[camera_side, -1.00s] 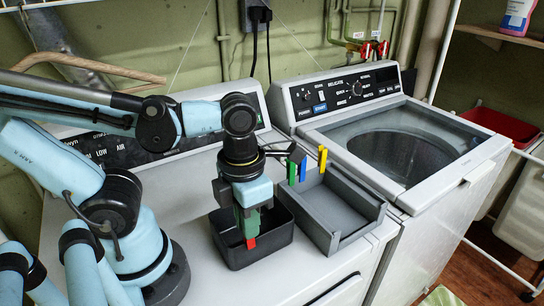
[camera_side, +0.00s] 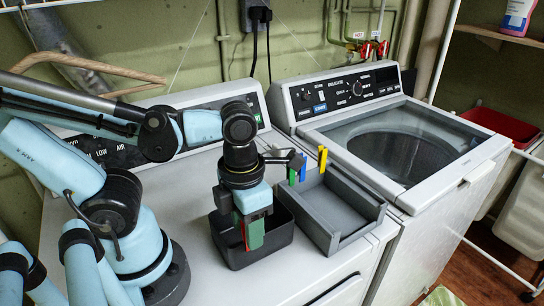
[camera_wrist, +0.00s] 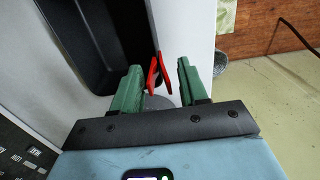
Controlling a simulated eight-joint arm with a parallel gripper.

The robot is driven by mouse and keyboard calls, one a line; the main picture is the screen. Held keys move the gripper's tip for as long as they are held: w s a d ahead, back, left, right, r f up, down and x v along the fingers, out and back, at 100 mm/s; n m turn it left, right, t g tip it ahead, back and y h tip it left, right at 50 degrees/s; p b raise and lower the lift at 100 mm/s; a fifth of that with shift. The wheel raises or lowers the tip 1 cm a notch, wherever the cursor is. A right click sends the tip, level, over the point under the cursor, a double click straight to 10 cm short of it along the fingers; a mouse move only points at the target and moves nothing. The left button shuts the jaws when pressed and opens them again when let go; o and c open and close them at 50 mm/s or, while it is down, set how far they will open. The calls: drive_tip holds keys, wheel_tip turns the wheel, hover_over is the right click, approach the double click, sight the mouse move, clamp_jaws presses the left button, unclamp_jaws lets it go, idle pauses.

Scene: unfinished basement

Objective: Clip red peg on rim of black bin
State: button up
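The black bin (camera_side: 272,250) stands on the white machine top; it also shows at the upper left of the wrist view (camera_wrist: 72,50). My gripper (camera_side: 248,236) is low at the bin's front side, pointing down. Its green fingers are apart in the wrist view (camera_wrist: 158,85). The red peg (camera_wrist: 158,72) is between them, beside the bin's wall, with visible gaps to the fingers. In the side view the peg (camera_side: 244,235) is a thin red strip partly hidden by a finger. I cannot tell whether its jaws straddle the rim.
A grey tray (camera_side: 345,237) stands right of the bin. The machine top in front of the bin is clear.

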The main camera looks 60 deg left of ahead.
drive_tip(key=shift+r, duration=0.15)
wheel_tip(320, 180, up, 12)
drive_tip(key=f, duration=0.1)
drive_tip(key=w+a+f+m+t, duration=0.3)
drive_tip(key=w+m, duration=0.2)
drive_tip(key=m, duration=1.3)
drive_tip(key=w+a+f+m+t, duration=0.3)
drive_tip(key=w+m+t, duration=0.1)
drive_tip(key=m, duration=1.4)
drive_tip(key=shift+w+a, duration=0.2)
drive_tip(key=shift+w, duration=0.55)
